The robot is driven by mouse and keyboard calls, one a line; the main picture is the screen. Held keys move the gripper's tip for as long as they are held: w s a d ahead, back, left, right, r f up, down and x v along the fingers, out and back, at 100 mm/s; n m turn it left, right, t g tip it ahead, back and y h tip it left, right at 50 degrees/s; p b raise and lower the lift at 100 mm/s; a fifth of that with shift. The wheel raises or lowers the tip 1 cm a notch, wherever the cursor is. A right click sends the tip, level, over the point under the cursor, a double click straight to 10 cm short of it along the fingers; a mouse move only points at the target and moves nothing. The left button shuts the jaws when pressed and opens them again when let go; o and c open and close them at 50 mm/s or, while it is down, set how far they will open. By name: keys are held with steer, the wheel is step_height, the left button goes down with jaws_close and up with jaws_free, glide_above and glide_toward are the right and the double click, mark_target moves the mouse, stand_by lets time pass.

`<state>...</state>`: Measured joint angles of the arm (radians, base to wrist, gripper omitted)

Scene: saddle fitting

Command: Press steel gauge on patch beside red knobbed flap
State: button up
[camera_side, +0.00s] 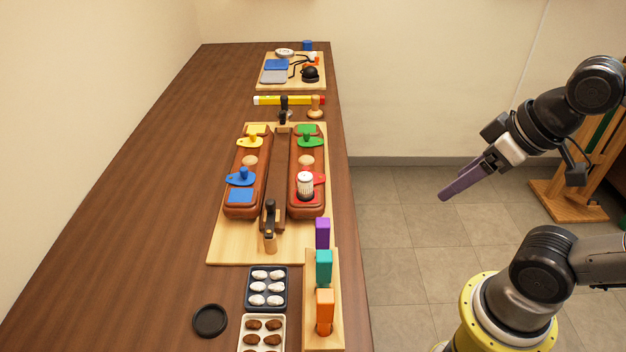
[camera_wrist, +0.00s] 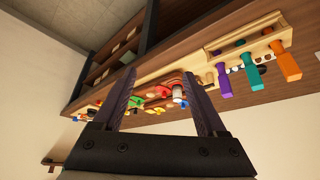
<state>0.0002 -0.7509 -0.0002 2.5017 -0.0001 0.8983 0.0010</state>
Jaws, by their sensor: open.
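The steel gauge (camera_side: 305,183), a pale ribbed cylinder, stands upright on the right brown saddle half (camera_side: 294,190). The gauge also shows small in the wrist view (camera_wrist: 178,91). My gripper (camera_side: 445,195) is open and empty, in the air right of the table, well away from the gauge. Its two dark purple fingers stand apart in the wrist view (camera_wrist: 166,100).
Green (camera_side: 306,140), yellow (camera_side: 250,141) and blue (camera_side: 240,177) knobbed flaps lie on the saddle halves. Dark clamps (camera_side: 270,225) stand along the middle. A rack (camera_side: 336,300) with purple, teal and orange blocks stands in front. The table's left side is clear.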

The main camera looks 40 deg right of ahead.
stand_by(0.5)
steer(key=shift+s, duration=0.1)
steer(key=c, duration=0.4)
steer(key=r, duration=0.2)
steer(key=shift+w+r, duration=0.4)
steer(key=c, duration=0.5)
steer(key=shift+n+g, duration=0.3)
steer(key=w+r, duration=0.1)
steer(key=r, duration=0.1)
steer(key=w+r, duration=0.1)
steer(key=w, duration=0.1)
steer(key=shift+w+a+r, duration=0.2)
steer(key=shift+w+r, duration=0.1)
steer(key=shift+r, duration=0.05)
jaws_close()
steer(key=w+a+r+n+g, duration=0.1)
steer(key=w+a+r+g, duration=0.15)
steer(key=w, duration=0.65)
steer(key=n+g, duration=0.1)
steer(key=g, duration=0.2)
glide_above(305, 176)
step_height(305, 176, down, 10)
steer(key=r, duration=0.1)
steer(key=shift+t, duration=0.25)
steer(key=shift+f, duration=3.15)
